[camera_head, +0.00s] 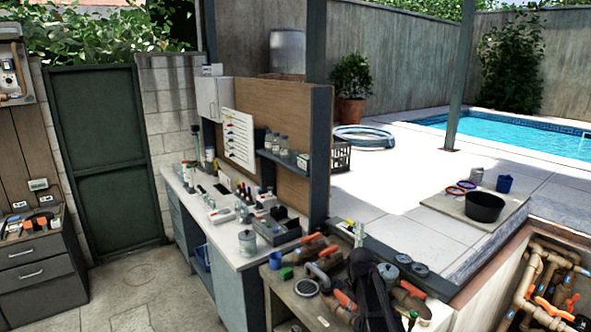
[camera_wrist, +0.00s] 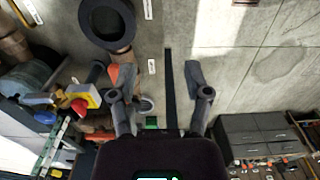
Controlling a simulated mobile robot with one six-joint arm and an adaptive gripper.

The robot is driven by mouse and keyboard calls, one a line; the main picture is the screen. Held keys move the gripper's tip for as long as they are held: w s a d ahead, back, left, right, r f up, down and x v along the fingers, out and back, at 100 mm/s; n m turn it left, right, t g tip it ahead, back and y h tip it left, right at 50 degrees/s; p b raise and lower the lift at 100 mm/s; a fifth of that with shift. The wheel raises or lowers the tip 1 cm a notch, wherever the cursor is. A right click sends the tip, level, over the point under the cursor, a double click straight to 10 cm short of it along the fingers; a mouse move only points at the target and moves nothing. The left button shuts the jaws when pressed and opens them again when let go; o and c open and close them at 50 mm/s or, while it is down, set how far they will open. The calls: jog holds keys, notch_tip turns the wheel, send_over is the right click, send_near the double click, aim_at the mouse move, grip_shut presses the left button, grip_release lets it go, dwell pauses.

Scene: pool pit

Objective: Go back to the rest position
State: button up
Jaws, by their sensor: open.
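My gripper (camera_wrist: 156,78) shows in the wrist view with its two dark fingers spread wide apart. Nothing is held between them; grey floor and a dark strip show in the gap. In the head view a dark part of my arm (camera_head: 370,290) stands at the lower middle, in front of the near bench, and hides part of it. The fingertips cannot be made out there.
A long workbench (camera_head: 215,215) holds bottles and tools. A pipe pit (camera_head: 550,285) lies at right. A black pot (camera_head: 484,207) stands on a board. Paved floor (camera_head: 140,290) is clear at left.

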jog(key=s+a+f+m+b, duration=0.1)
jog(key=s+f+m+b, duration=0.6)
jog(key=s, duration=0.9)
notch_tip(320, 180, down, 3)
jog(key=b, duration=0.2)
jog(key=shift+s+b, duration=0.2)
jog(key=shift+b, duration=0.15)
dwell(1.0)
jog(key=shift+c, duration=0.4)
jog(key=shift+f, duration=0.1)
